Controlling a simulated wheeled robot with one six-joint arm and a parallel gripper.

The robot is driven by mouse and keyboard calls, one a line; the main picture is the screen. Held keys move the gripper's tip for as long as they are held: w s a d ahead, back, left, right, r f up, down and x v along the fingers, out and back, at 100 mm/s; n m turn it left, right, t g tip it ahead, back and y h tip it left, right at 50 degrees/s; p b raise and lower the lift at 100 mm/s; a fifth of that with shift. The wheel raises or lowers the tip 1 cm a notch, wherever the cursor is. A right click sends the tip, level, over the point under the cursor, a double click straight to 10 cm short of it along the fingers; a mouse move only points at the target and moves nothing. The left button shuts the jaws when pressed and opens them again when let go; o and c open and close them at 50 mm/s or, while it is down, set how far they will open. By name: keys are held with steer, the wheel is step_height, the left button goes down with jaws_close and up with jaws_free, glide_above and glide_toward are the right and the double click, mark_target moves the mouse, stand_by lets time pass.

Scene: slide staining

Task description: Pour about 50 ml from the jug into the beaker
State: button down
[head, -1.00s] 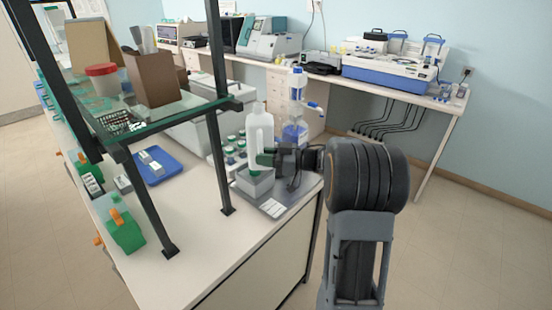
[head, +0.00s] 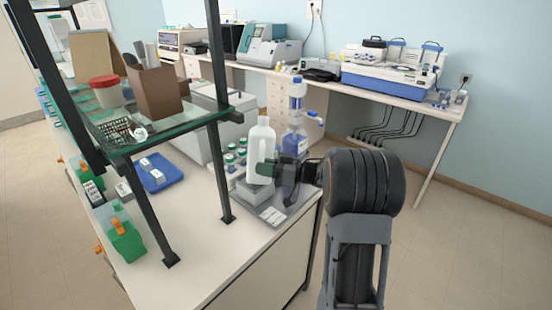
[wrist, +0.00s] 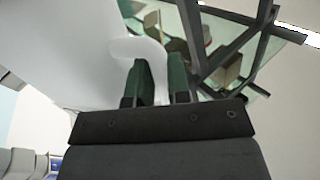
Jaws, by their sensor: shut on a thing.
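The jug is a white, long-necked vessel (head: 262,137) standing upright near the right end of the bench in the head view. My gripper (head: 267,170) reaches it from the right, with dark green fingers at its lower part. In the wrist view the white jug (wrist: 80,50) fills the upper left, and its handle runs between my gripper's green fingers (wrist: 157,82), which are shut on it. The jug's base is close to a grey box, and I cannot tell whether they touch. I cannot make out the beaker in either view.
The grey box (head: 256,193) sits on a flat grey plate (head: 285,207). A blue-and-clear bottle (head: 296,120) stands behind the jug. Several small capped jars (head: 234,160) stand left of it. A dark shelf post (head: 221,180) rises at left. The front bench top (head: 215,250) is clear.

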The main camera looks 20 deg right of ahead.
mark_target(255, 149)
steer(key=m+t+p, duration=0.2)
steer(key=m+p, duration=0.2)
steer(key=m, duration=0.1)
steer(key=w+d+r+m+t+h+p, duration=0.1)
steer(key=m+t+p, duration=0.1)
steer(key=m+p, duration=0.2)
steer(key=d+r+m+t+p, duration=0.1)
steer(key=m+t+p, duration=0.1)
steer(key=m, duration=0.6)
steer(key=shift+w+h+p, duration=0.3)
steer(key=shift+p, duration=0.6)
steer(key=shift+w+d+f+m, duration=0.2)
steer(key=shift+d+f+m, duration=0.15)
steer(key=shift+m, duration=0.45)
steer(key=shift+s+a+t, duration=0.2)
steer(key=shift+a+t, duration=0.05)
steer(key=shift+t, duration=0.05)
steer(key=shift+r+m+p, duration=0.2)
steer(key=shift+m+p, duration=0.2)
steer(key=shift+p, duration=0.25)
stand_by(0.8)
steer(key=shift+h, duration=0.3)
